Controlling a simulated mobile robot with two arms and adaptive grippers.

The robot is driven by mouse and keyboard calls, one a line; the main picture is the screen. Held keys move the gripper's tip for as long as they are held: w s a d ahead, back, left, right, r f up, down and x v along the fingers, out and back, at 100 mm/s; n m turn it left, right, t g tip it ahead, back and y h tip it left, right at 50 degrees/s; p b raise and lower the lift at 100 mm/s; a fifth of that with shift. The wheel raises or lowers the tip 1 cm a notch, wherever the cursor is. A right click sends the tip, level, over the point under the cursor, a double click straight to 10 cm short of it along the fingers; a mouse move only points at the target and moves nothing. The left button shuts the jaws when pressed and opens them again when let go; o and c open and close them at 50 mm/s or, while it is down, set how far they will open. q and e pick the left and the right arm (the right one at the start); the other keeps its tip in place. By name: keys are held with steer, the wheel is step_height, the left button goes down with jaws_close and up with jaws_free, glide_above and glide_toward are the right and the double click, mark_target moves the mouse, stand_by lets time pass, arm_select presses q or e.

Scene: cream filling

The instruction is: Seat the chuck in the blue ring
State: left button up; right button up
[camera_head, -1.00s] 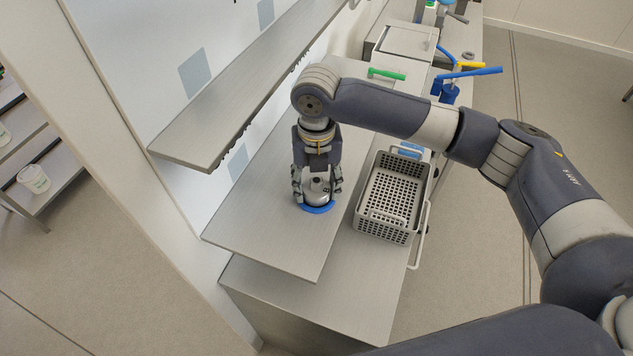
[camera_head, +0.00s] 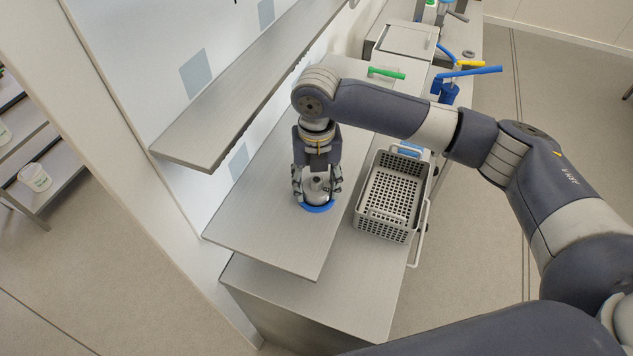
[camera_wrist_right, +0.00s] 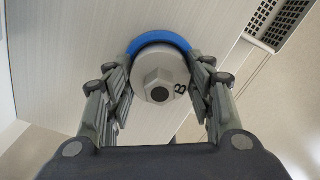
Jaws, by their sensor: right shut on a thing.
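The chuck (camera_head: 317,190) is a light grey round piece with a hex-shaped top and a dark centre hole. It stands about upright at the blue ring (camera_head: 318,208), which lies on the steel shelf. My right gripper (camera_head: 316,184) comes down from above and is shut on the chuck, one finger on each side. In the right wrist view the chuck (camera_wrist_right: 160,85) sits between the fingers, and an arc of the blue ring (camera_wrist_right: 160,38) shows past its far edge. The chuck's underside is hidden, so I cannot tell if it is fully down in the ring. My left gripper is not in view.
A grey perforated basket (camera_head: 357,222) stands on the lower counter just right of the shelf (camera_head: 265,230). An upper shelf (camera_head: 215,115) overhangs at the left. Equipment with green, blue and yellow handles is at the back. The shelf's near end is clear.

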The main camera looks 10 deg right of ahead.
mark_target(317, 180)
steer(key=shift+f, duration=0.15)
steer(key=o, duration=1.6)
steer(key=shift+r, duration=3.5)
